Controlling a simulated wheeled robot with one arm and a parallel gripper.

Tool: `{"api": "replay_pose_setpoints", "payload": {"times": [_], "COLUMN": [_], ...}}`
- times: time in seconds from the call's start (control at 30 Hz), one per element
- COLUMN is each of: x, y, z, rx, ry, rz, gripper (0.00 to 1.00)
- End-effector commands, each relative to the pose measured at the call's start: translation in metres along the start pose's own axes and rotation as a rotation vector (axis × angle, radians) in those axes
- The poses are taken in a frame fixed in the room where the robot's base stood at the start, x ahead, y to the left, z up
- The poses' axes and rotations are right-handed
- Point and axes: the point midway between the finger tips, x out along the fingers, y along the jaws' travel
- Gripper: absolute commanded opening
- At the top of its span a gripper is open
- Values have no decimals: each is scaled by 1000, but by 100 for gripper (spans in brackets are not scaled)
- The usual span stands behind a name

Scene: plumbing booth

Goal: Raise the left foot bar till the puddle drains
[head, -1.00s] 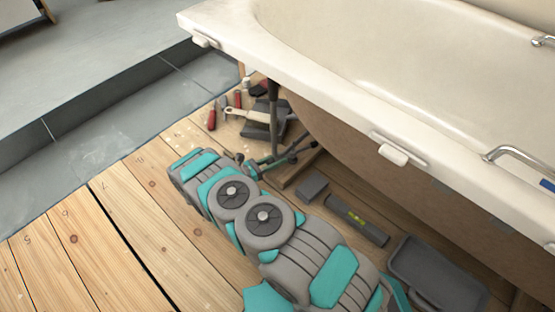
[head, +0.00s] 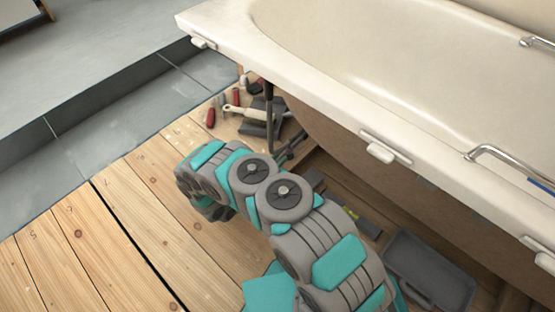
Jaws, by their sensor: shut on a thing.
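The white bathtub (head: 330,110) stands at the right on dark legs, its inside pale. I cannot make out a puddle in the part that shows. Its left leg (head: 269,105) comes down near the tools. The left foot bar under that leg is mostly hidden behind my grey and teal arm. My gripper (head: 289,148) shows only in part beyond the arm, as dark fingers at the foot of the leg. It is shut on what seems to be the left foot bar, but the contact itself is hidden.
Hand tools (head: 211,117) lie on the boards left of the leg. A spirit level (head: 366,224) and a grey tray (head: 393,255) lie on the floor along the tub. The plank floor (head: 90,240) at the left is clear.

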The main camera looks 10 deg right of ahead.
Motion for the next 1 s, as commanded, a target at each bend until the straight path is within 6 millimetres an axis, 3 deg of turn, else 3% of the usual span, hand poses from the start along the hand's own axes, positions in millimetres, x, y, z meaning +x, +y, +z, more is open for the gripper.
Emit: {"api": "replay_pose_setpoints", "payload": {"times": [0.2, 0.23, 0.47, 0.77, 1.0], "x": [1, 1, 0, -2, -33], "y": [0, 0, 0, 0, 1], "z": [-3, -3, -2, -1, 0], "rx": [-1, -1, -1, 0, -1], "ry": [6, 6, 4, 2, 2], "rz": [-1, -1, -2, 0, 2], "gripper": [0, 35, 61, 63, 63]}}
